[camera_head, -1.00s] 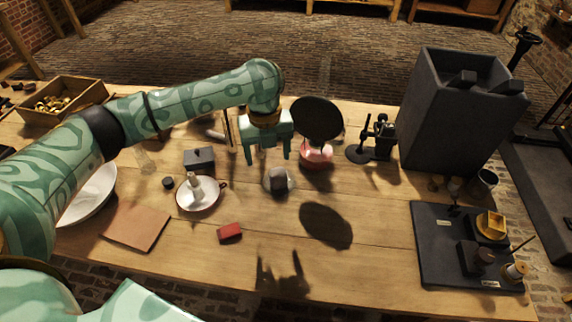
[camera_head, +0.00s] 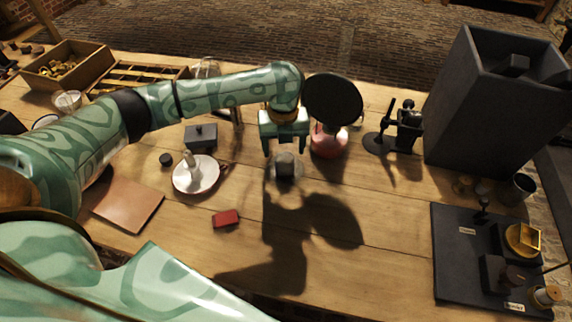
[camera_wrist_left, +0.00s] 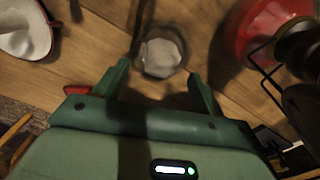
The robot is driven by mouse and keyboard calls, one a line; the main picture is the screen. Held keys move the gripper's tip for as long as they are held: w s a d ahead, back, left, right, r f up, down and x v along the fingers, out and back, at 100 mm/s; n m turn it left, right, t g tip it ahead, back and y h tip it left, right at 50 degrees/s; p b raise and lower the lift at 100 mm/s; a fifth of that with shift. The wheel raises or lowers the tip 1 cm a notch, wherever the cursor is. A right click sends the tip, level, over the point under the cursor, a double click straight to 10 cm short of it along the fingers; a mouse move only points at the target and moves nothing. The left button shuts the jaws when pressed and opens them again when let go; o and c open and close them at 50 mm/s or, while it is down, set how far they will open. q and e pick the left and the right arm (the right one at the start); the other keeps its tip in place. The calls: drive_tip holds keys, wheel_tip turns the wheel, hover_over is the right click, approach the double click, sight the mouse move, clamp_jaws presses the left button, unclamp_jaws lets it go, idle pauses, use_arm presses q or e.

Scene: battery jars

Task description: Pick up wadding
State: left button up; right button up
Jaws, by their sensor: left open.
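The wadding appears to be a small grey lump (camera_head: 285,166), pale in the left wrist view (camera_wrist_left: 160,58). It sits in a small clear glass dish or jar on the wooden table; the glass is hard to make out. My left gripper (camera_head: 285,150) is open and empty, its fingers pointing down just above and behind the lump in the head view. In the left wrist view the lump lies just beyond the gap between the left fingertips (camera_wrist_left: 158,72). No contact shows. My right gripper is not in view.
A red-based vessel (camera_head: 328,143) with a large black disc (camera_head: 333,98) stands close right of the gripper. A white dish (camera_head: 196,176) holding a pale upright piece and a red block (camera_head: 225,218) lie to the left. A black stand (camera_head: 402,130) is farther right. The front middle table is clear.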

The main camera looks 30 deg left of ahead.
sight(285, 157)
use_arm(q)
wheel_tip(285, 157, down, 5)
drive_tip(key=b, duration=0.2)
drive_tip(key=shift+w+d+f+b, duration=0.1)
drive_tip(key=shift+f+b, duration=0.1)
drive_tip(key=shift+b, duration=0.2)
drive_tip(key=shift+r, duration=0.2)
drive_tip(key=shift+c, duration=0.6)
drive_tip(key=c, duration=0.9)
wheel_tip(285, 157, up, 10)
drive_tip(key=p, duration=0.5)
